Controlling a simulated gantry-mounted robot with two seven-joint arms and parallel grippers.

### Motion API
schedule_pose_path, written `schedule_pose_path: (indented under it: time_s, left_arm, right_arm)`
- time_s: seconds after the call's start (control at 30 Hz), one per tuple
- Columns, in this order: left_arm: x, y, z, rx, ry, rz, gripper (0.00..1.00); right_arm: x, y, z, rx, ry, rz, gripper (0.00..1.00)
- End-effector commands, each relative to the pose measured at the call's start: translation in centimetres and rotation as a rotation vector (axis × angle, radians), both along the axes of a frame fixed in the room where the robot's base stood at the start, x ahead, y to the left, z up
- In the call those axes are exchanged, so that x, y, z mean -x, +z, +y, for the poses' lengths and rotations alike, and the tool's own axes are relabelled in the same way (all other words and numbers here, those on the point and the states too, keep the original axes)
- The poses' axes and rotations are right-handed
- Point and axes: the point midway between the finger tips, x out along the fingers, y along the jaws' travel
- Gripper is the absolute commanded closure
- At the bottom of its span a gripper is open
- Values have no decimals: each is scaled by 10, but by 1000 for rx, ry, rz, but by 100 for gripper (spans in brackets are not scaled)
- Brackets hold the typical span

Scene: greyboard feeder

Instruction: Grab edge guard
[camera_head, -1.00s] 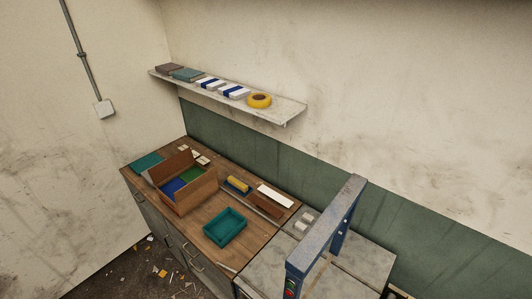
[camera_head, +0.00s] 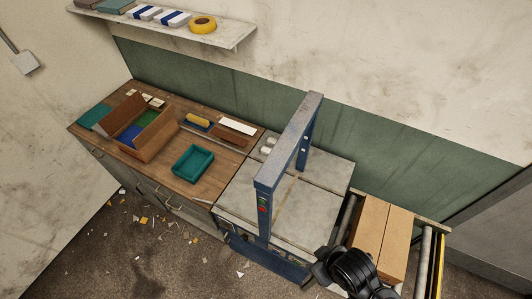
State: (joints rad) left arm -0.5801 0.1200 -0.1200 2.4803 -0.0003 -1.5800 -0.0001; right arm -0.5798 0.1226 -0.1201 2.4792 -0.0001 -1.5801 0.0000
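I cannot tell for certain which thing is the edge guard. A white flat strip (camera_head: 238,126) lies near the back right of the wooden counter (camera_head: 165,182). A brown piece (camera_head: 229,138) lies just in front of it. Two small white pieces (camera_head: 267,146) sit at the left back of the grey machine table. A black rounded part at the bottom right looks like part of my arm, but I see no fingers of either gripper.
An open cardboard box (camera_head: 149,133), a teal tray (camera_head: 193,163) and a yellow roll (camera_head: 198,120) are on the counter. A blue-grey frame (camera_head: 290,140) arches over the machine table (camera_head: 312,207). A cardboard carton (camera_head: 380,232) rests on rollers at the right. Scraps litter the floor.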

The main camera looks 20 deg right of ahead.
Motion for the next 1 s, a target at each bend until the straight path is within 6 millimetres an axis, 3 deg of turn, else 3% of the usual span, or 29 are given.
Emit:
schedule_pose_path:
  time_s: [0.13,0.8,1.0]
  left_arm:
    - [0,0,0,0,0,0,100]
    - [0,0,0,0,0,0,0]
    - [0,0,0,0,2,1,0]
  right_arm:
    - [0,0,-1,4,2,-1,57]
    - [0,1,1,-6,-3,-1,57]
    - [0,1,2,-7,-4,-1,57]
